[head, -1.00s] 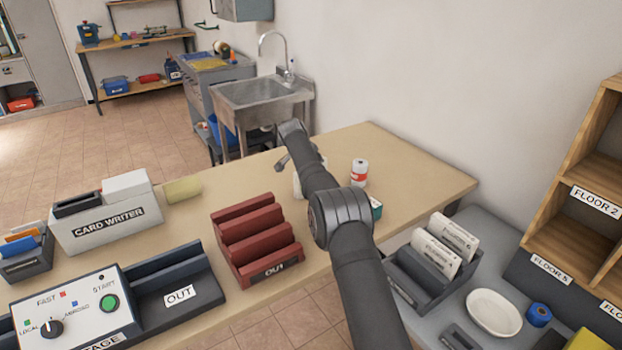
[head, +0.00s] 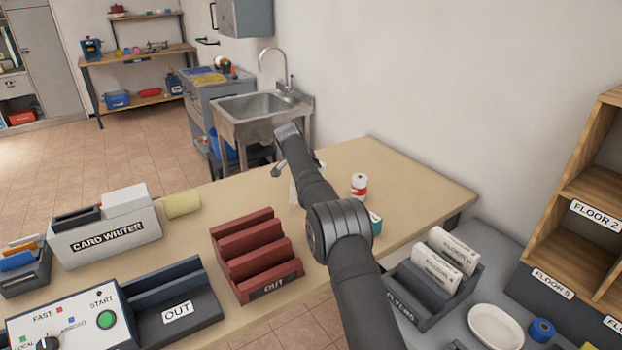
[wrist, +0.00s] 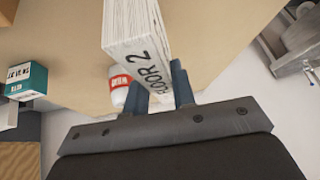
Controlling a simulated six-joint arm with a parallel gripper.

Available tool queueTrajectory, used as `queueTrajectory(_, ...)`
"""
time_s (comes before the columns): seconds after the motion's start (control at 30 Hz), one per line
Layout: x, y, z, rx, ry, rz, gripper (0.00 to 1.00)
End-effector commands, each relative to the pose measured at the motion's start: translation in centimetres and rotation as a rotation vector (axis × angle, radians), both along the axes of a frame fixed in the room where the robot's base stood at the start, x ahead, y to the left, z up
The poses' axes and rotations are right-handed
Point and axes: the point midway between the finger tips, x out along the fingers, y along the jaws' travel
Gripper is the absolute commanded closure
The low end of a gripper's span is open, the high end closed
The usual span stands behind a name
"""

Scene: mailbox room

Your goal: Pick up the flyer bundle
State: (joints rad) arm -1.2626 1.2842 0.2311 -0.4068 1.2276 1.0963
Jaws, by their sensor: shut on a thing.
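In the wrist view my gripper (wrist: 160,86) is shut on a white flyer bundle (wrist: 138,35) with layered edges and "FLOOR 2" printed on its side. The bundle sticks out past the fingers over the tan tabletop; I cannot tell whether it touches the table. In the head view my arm hides most of the gripper, and only a sliver of the bundle (head: 294,191) shows beside the arm. Two other white bundles (head: 437,268) stand in a dark grey rack (head: 421,312) at the right.
A white and red can (head: 359,187) and a teal box (head: 376,224) stand close to the arm on the tan table (head: 405,175). A red OUT rack (head: 255,257) stands left of the arm. A white dish (head: 495,328) and wooden shelves (head: 575,200) are at the right.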

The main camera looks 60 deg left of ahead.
Motion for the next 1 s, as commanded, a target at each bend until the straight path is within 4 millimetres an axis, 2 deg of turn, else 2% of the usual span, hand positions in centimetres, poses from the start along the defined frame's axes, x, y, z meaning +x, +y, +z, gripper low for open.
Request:
queueTrajectory(0.13, -2.9, 0.0, 0.1, -0.001, 0.001, 0.005, 1.0)
queueTrajectory(0.4, -10.7, 0.0, 0.0, -0.001, 0.0, 0.005, 1.0)
queueTrajectory(0.53, -13.7, 0.1, 0.0, 0.0, 0.0, 0.005, 1.0)
queueTrajectory(0.7, -16.1, 0.0, 0.0, 0.001, 0.0, 0.003, 1.0)
queueTrajectory(1.0, -17.2, 0.0, 0.0, 0.0, 0.0, 0.001, 1.0)
